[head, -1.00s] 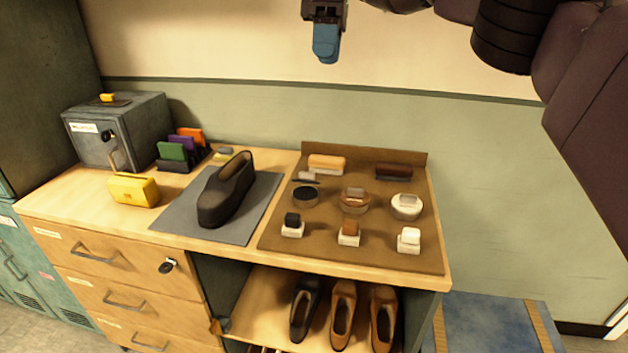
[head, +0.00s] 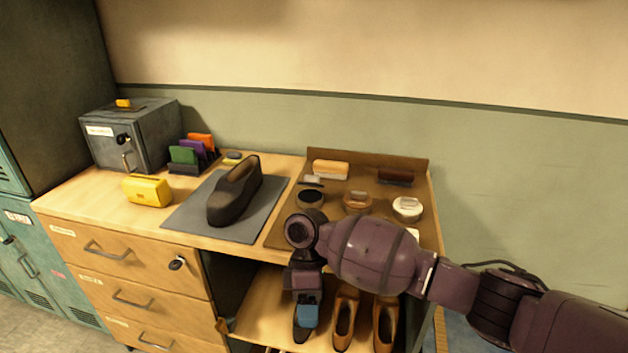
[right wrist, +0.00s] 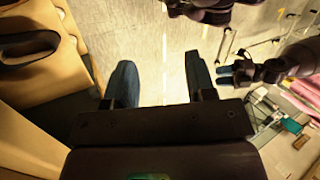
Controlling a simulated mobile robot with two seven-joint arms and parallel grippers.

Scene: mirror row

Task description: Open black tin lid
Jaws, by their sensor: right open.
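The black tin (head: 311,198) is a small round tin with a dark top, on the brown mat (head: 275,235) at the right of the bench. Its top looks flat and in place. My right gripper (head: 307,317) hangs below it, in front of the open shoe shelf, apart from the tin. The right wrist view shows its two blue fingers (right wrist: 160,85) spread wide with nothing between them. Another gripper, my left one (right wrist: 226,75), shows small at the right of that view; its jaw gap is unclear. It is outside the head view.
A brown tin (head: 357,202) and a white tin (head: 407,209) stand right of the black one. Brushes (head: 331,169) lie behind. A dark shoe (head: 235,190) stands on a grey mat to the left. My right forearm hides the mat's front part.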

